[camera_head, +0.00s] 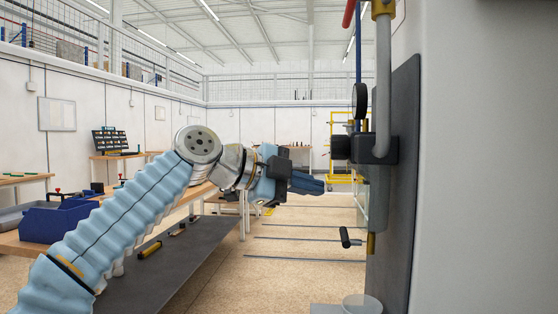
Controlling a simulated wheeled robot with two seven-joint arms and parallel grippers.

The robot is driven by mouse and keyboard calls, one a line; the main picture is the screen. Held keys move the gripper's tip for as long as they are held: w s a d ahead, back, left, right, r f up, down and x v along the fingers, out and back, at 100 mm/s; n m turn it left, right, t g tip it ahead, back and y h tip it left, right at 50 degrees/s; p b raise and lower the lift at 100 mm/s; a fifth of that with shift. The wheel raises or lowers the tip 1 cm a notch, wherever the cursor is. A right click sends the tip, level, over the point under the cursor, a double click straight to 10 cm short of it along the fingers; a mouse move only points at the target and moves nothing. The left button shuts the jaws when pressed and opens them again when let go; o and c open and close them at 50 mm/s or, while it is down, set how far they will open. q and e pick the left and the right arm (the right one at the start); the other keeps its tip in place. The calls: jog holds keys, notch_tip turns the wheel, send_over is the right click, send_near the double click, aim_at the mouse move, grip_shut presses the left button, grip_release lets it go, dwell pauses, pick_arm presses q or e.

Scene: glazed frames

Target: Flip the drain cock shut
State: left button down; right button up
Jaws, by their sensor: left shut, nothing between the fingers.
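The drain cock (371,243) is a small brass body low on the right, under a pale greenish vertical vessel (378,200). Its short black lever (346,237) sticks out to the left of the brass, and I cannot tell its exact setting. My left gripper (318,184) is shut and empty, with its dark blue fingers pointing right. It is above and left of the lever, apart from it in the picture. My right gripper is not in view.
A dark panel (405,160) carries the grey pipe (383,90), a black clamp (375,149) and a round gauge (360,100). A red handle (348,12) is at the top. A pale cup (362,304) stands below the cock. A workbench with a blue bin (55,222) is left.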

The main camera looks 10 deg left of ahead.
pick_arm(q)
jog(key=a+r, duration=0.3)
jog(key=a, duration=0.2)
jog(key=shift+s+r, duration=0.3)
jog(key=shift+a, duration=0.1)
